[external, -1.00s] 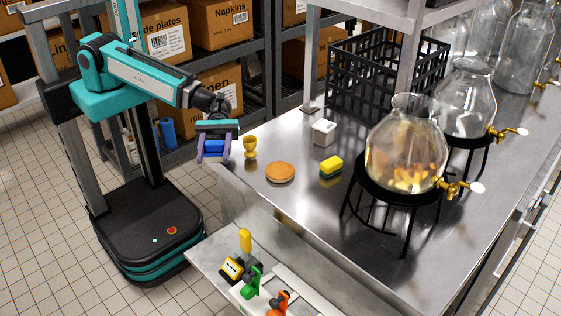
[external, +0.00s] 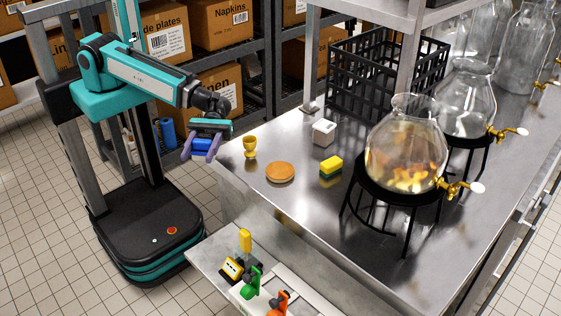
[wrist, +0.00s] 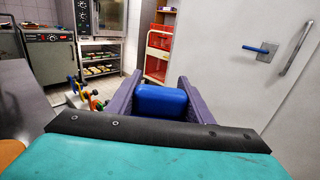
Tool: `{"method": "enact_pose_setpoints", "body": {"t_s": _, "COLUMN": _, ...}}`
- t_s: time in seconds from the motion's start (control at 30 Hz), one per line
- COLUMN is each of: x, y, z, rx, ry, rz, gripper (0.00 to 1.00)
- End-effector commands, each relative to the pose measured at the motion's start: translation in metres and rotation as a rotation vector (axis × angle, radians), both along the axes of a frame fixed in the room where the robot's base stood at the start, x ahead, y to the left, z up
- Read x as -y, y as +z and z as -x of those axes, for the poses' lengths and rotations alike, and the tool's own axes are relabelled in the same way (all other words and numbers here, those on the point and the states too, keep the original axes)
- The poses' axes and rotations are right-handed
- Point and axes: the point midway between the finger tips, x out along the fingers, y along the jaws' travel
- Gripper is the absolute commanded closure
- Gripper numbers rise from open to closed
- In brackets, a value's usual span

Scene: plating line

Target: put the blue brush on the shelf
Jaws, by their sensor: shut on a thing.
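My gripper (external: 200,148) is shut on the blue brush (external: 203,145) and holds it in the air, just off the left edge of the steel counter. In the wrist view the blue brush (wrist: 161,101) sits between the two purple fingers of my gripper (wrist: 160,100). Only its blue block shows; the rest is hidden. A steel shelf (external: 400,14) on posts stands over the counter at the top of the external view. I cannot tell whether it is the shelf of the task.
On the counter (external: 300,235) stand a gold cup (external: 250,147), an orange disc (external: 280,172), a yellow-green sponge (external: 331,165), a white container (external: 323,133), a black crate (external: 385,75) and glass dispensers (external: 404,150). A lower ledge (external: 205,262) holds small coloured tools. Box racks stand behind.

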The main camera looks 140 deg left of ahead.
Motion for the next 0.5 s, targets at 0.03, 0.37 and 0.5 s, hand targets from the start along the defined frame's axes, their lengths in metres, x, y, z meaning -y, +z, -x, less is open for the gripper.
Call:
{"method": "enact_pose_setpoints", "body": {"t_s": 0.03, "x": -0.004, "y": -0.002, "z": -0.003, "rx": 0.000, "ry": 0.013, "rz": 0.000, "gripper": 0.77}}
{"method": "enact_pose_setpoints", "body": {"t_s": 0.37, "x": -0.066, "y": -0.010, "z": -0.046, "rx": 0.003, "ry": 0.211, "rz": 0.000, "gripper": 0.77}}
{"method": "enact_pose_setpoints", "body": {"t_s": 0.5, "x": -0.107, "y": -0.010, "z": -0.067, "rx": 0.004, "ry": 0.336, "rz": 0.000, "gripper": 0.77}}
